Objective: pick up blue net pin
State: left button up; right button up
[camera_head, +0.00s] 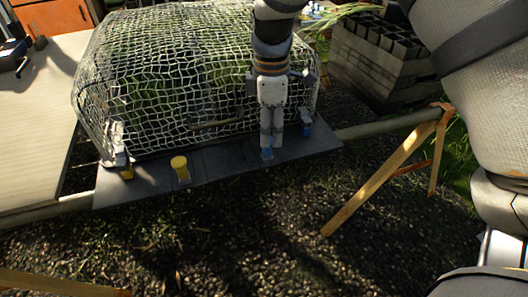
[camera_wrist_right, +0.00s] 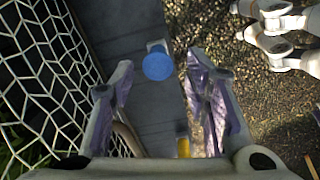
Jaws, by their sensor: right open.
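The blue net pin (camera_head: 267,153) stands on the grey board along the net's front edge. In the head view only a little of it shows below my right gripper (camera_head: 271,146). In the right wrist view the blue net pin (camera_wrist_right: 158,63) shows its round blue top, ahead of the open fingers (camera_wrist_right: 160,82) and in line with the gap between them. The fingers appear empty; whether they touch the pin I cannot tell.
A white net (camera_head: 180,75) covers a bulky load behind the grey board (camera_head: 222,160). A yellow pin (camera_head: 180,168) stands left of the blue one. Pale clips (camera_head: 118,150) sit at the net's corners. A wooden trestle leg (camera_head: 375,180) and crates (camera_head: 375,70) are right.

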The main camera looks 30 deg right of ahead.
jog(key=f, duration=0.6)
jog(key=shift+w+a, duration=0.2)
jog(key=shift+w, duration=0.05)
grip_shut()
notch_tip(320, 180, up, 10)
